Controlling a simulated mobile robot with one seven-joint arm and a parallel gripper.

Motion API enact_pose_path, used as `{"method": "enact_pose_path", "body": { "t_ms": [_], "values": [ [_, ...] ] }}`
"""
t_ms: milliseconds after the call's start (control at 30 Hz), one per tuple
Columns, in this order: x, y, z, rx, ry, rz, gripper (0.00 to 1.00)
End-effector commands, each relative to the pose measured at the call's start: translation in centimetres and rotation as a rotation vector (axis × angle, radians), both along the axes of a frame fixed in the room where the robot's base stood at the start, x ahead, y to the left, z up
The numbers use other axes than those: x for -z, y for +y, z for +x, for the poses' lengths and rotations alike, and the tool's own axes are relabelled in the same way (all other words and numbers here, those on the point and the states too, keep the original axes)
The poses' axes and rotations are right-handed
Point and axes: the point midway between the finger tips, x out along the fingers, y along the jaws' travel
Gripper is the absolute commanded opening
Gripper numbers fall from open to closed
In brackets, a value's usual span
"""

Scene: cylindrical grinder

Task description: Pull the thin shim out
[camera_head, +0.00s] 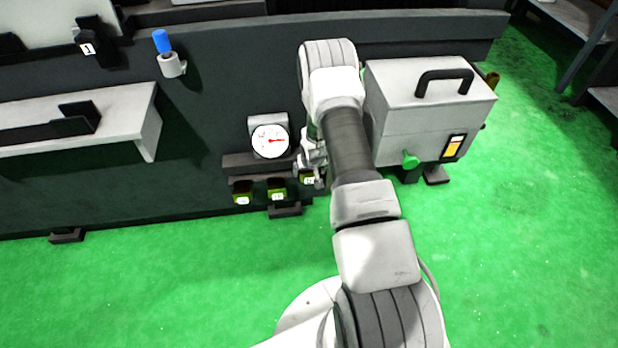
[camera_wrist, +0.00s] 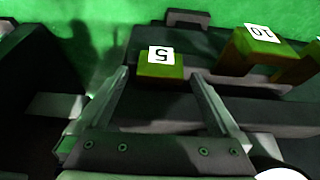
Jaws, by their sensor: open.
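Several olive-green labelled shims sit in a row in a dark rack. The shim marked 5 (camera_wrist: 160,66) is the low one between my fingertips in the wrist view. In the head view it is the rightmost shim (camera_head: 308,178), partly covered by my gripper (camera_head: 318,178). The shim marked 10 (camera_wrist: 253,43) is beside it, and is the middle one (camera_head: 277,190) in the head view. A third shim (camera_head: 242,199) is at the left. My gripper (camera_wrist: 158,75) is open, with a finger on each side of the shim marked 5. I cannot tell whether they touch it.
A white dial gauge (camera_head: 269,141) with a red needle stands just above the rack (camera_head: 255,164). A grey box with a black handle (camera_head: 430,105) is close to the right of my arm. A white shelf (camera_head: 120,117) juts out at left. The green floor in front is clear.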

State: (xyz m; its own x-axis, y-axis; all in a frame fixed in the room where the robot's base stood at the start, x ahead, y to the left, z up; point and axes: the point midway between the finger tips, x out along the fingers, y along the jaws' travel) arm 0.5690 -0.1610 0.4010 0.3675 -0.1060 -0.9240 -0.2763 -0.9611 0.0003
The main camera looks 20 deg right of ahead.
Motion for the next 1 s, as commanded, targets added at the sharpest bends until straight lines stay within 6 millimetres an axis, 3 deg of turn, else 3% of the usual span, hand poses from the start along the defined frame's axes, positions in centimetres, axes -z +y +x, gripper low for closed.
{"method": "enact_pose_path", "body": {
  "t_ms": [33, 200, 567, 1000],
  "values": [
    [1.1, -0.1, 0.3, 0.001, 0.001, 0.001, 1.00],
    [2.5, -0.3, 1.0, 0.001, -0.001, 0.000, 1.00],
    [2.8, -0.3, 1.1, 0.000, 0.000, 0.000, 1.00],
    [2.8, -0.3, 1.1, 0.000, 0.000, 0.000, 0.23]
  ]
}}
